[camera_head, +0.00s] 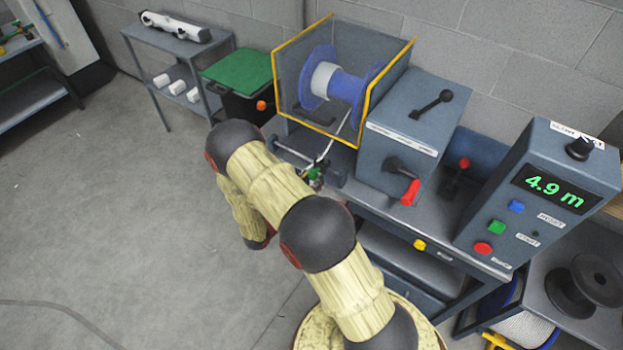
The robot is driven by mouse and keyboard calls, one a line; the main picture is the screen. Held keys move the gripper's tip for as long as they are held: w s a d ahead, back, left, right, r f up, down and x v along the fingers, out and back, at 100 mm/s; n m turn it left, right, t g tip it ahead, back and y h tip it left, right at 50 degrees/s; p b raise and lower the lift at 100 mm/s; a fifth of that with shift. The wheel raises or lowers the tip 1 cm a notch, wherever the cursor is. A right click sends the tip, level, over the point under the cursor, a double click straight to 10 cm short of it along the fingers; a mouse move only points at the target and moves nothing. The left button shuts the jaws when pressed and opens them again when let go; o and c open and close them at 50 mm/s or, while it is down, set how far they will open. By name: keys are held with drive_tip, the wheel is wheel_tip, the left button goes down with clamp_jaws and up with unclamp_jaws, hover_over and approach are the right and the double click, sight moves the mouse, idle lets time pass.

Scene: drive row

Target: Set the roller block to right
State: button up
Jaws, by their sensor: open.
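A guide unit with a rail (293,155) runs along the front of the grey bench, below the spool. A small green and dark piece (314,176) sits toward the right end of this rail. It looks like the roller block, but it is small and partly covered by my arm, so its exact setting cannot be told. A pale strand comes down to it from the blue spool (336,82). My arm reaches across the front of the bench and folds back behind its own links. My gripper is hidden behind the arm, near the rail.
A yellow-edged guard (362,100) surrounds the spool. To its right stand a grey housing with a red-handled crank (409,191) and a control box reading 4.9 m (552,187). A green-lidded bin (238,72) stands left.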

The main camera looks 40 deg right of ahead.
drive_tip(key=v, duration=1.1)
drive_tip(key=shift+s+f, duration=0.1)
drive_tip(key=shift+f, duration=0.05)
